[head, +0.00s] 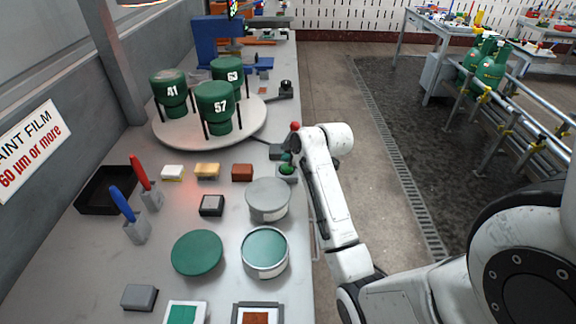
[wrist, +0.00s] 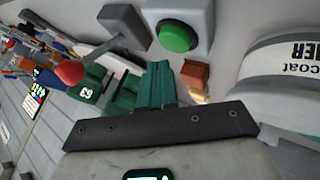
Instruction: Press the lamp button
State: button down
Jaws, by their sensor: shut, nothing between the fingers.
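A green round button (head: 287,169) sits on a small grey box near the right edge of the bench. It also shows in the wrist view (wrist: 176,37), unobstructed. My gripper (head: 287,157) is shut and empty, with its green fingers just behind the button in the head view; whether they touch it cannot be told there. In the wrist view my gripper (wrist: 158,68) shows its fingers together, with a gap in the picture between them and the button. A lamp (head: 142,3) hangs at the top left, only partly in view.
A red-knobbed lever (head: 295,126) stands close behind my gripper. A grey-lidded can (head: 268,197) stands just in front of the button. A turntable (head: 165,133) with green numbered cylinders is behind left. A brown block (head: 242,172) lies left of the button. Floor is open right of the bench.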

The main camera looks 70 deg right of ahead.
notch_tip(320, 180, up, 6)
jog(key=p, duration=0.5)
jog(key=shift+p, duration=0.4)
